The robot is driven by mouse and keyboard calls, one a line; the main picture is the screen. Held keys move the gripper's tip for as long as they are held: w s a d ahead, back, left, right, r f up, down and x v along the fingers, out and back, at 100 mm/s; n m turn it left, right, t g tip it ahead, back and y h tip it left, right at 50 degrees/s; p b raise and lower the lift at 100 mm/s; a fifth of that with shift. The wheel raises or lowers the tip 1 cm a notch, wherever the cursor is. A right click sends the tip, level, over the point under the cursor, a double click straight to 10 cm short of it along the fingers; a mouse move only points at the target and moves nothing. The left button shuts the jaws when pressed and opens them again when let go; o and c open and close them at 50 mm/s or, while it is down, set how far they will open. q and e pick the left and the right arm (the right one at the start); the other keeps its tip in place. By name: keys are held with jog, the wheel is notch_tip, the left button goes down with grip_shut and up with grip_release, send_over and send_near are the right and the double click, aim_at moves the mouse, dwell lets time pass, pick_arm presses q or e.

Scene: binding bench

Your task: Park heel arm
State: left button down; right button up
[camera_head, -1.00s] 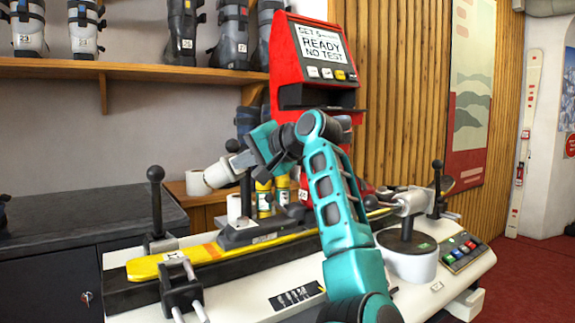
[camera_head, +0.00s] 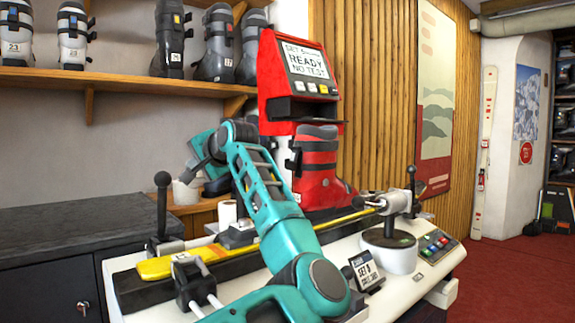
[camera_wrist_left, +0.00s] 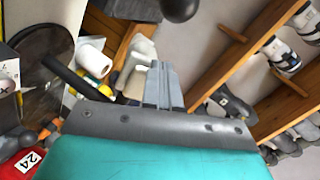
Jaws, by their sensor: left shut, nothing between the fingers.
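Two upright levers with black knobs stand on the white bench (camera_head: 432,268): a left lever (camera_head: 162,205) and a right lever (camera_head: 412,180) beside a silver cylinder (camera_head: 392,203). I cannot tell which is the heel arm. A yellow ski (camera_head: 157,268) lies along the bench. My left gripper (camera_head: 188,172) is high behind the bench, mostly hidden by my wrist, and apart from both levers. In the left wrist view its fingers (camera_wrist_left: 163,84) are together and empty. A dark round knob (camera_wrist_left: 180,8) shows above them there. My right gripper is out of view.
White rolls (camera_head: 228,213) stand near the ski. A small sign (camera_head: 366,270) and a button panel (camera_head: 436,245) are at the right. A boot shelf (camera_head: 60,78) hangs above the dark cabinet.

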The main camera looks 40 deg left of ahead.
pick_arm(q)
jog(key=a, duration=0.1)
jog(key=s+a, duration=0.1)
jog(key=a, duration=0.1)
jog(key=shift+r, duration=0.1)
jog(key=shift+a, duration=0.15)
dwell(0.5)
